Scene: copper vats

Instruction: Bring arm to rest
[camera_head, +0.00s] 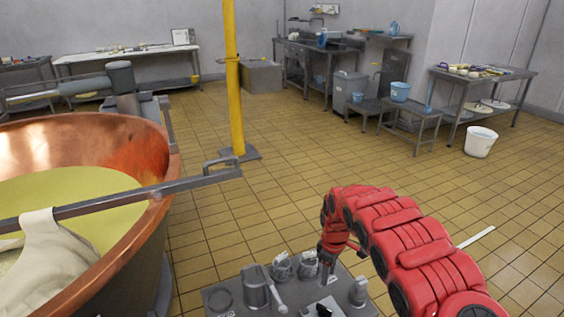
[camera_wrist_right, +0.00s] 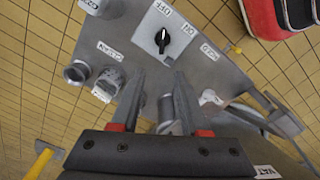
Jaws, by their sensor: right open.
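My red right arm (camera_head: 415,245) reaches in from the lower right of the head view and bends down over a grey control panel (camera_head: 225,298). My right gripper (camera_head: 327,268) points down at the panel. In the right wrist view the right gripper (camera_wrist_right: 160,78) has its two dark fingers apart, with nothing held between them. Beyond the fingertips is the panel face (camera_wrist_right: 200,72) with a black rotary knob (camera_wrist_right: 162,41) on a white plate. I cannot tell whether the fingers touch the panel. My left gripper is not in view.
A copper vat (camera_head: 150,150) with yellowish liquid fills the left, with a metal bar (camera_head: 130,194) and pale cloth (camera_head: 45,255) across it. A yellow post (camera_head: 233,80) stands behind. Tables, blue buckets (camera_head: 400,91) and a white bucket (camera_head: 481,142) are farther back. The middle tiled floor is clear.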

